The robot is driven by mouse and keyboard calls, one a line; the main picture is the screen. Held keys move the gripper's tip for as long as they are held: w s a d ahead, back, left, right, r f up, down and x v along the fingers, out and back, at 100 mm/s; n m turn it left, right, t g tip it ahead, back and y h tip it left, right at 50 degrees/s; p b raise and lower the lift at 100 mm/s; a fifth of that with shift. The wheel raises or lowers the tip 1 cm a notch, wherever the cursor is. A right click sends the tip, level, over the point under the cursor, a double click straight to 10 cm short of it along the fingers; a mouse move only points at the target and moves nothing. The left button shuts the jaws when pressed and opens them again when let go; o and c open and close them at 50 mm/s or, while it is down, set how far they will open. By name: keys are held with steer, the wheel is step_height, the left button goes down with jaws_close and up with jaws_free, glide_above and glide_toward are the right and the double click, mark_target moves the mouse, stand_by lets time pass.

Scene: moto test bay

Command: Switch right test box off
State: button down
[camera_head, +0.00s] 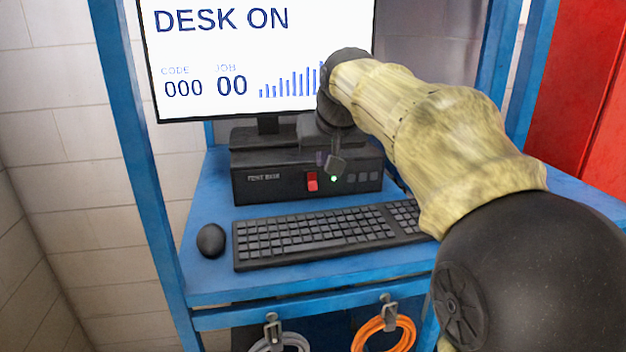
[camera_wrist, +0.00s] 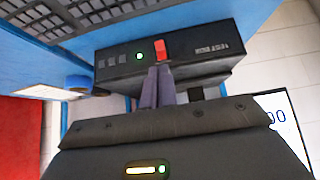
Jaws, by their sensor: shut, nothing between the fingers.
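A black test box (camera_head: 270,184) stands on the blue desk under the monitor, and it also shows in the wrist view (camera_wrist: 120,62). On its front are a red switch (camera_head: 312,182) and a lit green lamp (camera_head: 334,179). In the wrist view the red switch (camera_wrist: 159,50) lies just beyond my fingertips, with the green lamp (camera_wrist: 139,56) beside it. My gripper (camera_wrist: 157,70) is shut and empty, its tips close to the switch; I cannot tell whether they touch. In the head view my gripper (camera_head: 330,162) is small and partly hidden by my wrist.
The monitor (camera_head: 230,50) reads "DESK ON". A keyboard (camera_head: 320,232) and a mouse (camera_head: 211,240) lie on the desk in front of the box. Grey (camera_head: 280,342) and orange (camera_head: 384,335) cables hang below the front edge. Blue uprights (camera_head: 135,150) frame the desk.

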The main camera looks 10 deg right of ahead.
mark_target(310, 186)
steer(key=p+x, duration=0.1)
steer(key=x, duration=0.3)
steer(key=p+x, duration=0.1)
steer(key=x, duration=0.4)
steer(key=w+r+p+x, duration=0.1)
steer(key=p+x, duration=0.1)
steer(key=x, duration=0.3)
steer(key=shift+w+a+f, duration=0.1)
steer(key=shift+w+f, duration=0.05)
